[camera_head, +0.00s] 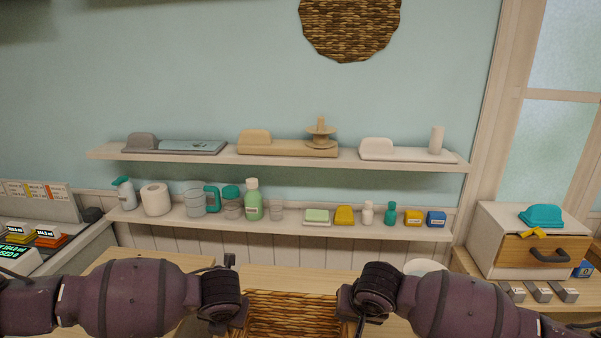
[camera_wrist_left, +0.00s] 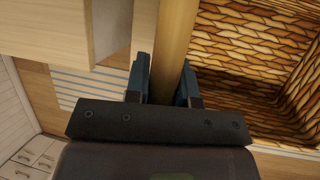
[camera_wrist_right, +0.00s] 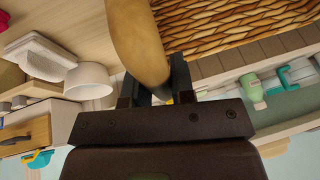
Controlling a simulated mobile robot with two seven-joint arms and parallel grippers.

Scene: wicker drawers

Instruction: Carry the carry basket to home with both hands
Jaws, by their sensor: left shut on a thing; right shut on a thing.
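The wicker carry basket (camera_head: 291,314) is at the bottom middle of the head view, between my two arms. Its woven inside shows in the left wrist view (camera_wrist_left: 250,55) and its woven side in the right wrist view (camera_wrist_right: 225,22). My left gripper (camera_wrist_left: 165,80) is shut on a wooden rail-like handle (camera_wrist_left: 174,35) at the basket's side. My right gripper (camera_wrist_right: 160,85) is shut on a rounded wooden handle part (camera_wrist_right: 138,40) at the other side. The head view hides both fingertips behind my wrists, and cuts off the basket's lower part.
Two wall shelves (camera_head: 280,227) with bottles, jars and a toilet roll (camera_head: 156,199) run behind the basket. A wooden counter (camera_head: 140,256) lies below them. A white drawer box (camera_head: 501,229) with a teal item (camera_head: 541,215) on top stands right. A white bowl (camera_wrist_right: 88,81) is near my right gripper.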

